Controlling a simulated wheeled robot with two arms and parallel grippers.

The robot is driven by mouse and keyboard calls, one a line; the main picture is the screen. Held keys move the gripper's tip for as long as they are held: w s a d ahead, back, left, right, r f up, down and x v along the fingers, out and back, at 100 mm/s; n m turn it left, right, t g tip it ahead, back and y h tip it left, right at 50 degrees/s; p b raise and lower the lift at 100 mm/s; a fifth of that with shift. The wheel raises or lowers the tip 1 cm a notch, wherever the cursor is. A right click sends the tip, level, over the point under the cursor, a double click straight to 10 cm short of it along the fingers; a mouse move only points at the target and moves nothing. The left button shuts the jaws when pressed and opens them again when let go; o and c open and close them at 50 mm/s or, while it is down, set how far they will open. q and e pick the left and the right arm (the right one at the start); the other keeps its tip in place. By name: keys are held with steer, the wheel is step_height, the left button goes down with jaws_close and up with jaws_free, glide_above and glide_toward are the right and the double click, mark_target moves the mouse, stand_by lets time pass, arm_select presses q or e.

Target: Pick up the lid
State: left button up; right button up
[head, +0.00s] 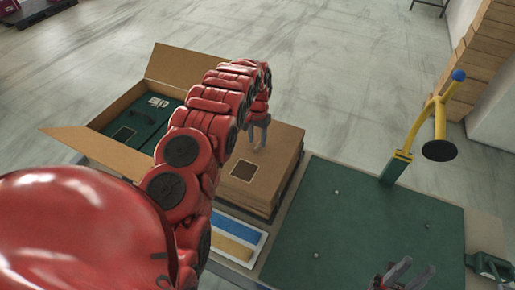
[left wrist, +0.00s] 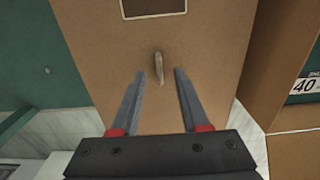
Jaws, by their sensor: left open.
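The brown cardboard lid (head: 283,158) lies on top of a flat brown stack in the middle of the head view, with a dark square label on it. In the left wrist view the lid (left wrist: 207,45) fills the middle, with a small tan tab (left wrist: 158,68) standing up near the label. My left gripper (head: 257,146) is over the lid, pointing down. Its fingers are open and empty, one on each side of the tab in the left wrist view. My right gripper (head: 405,276) is at the bottom edge of the head view, fingers apart, away from the lid.
An open cardboard box (head: 105,150) holding green shoe boxes (head: 148,112) stands left of the stack. A green mat (head: 350,215) lies to the right, with a yellow stand (head: 413,125) at its far edge. A blue and yellow card (head: 235,232) lies in front of the stack.

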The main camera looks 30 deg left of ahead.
mark_target(257, 150)
arm_select(q)
steer(key=shift+f, duration=1.3)
jaws_close()
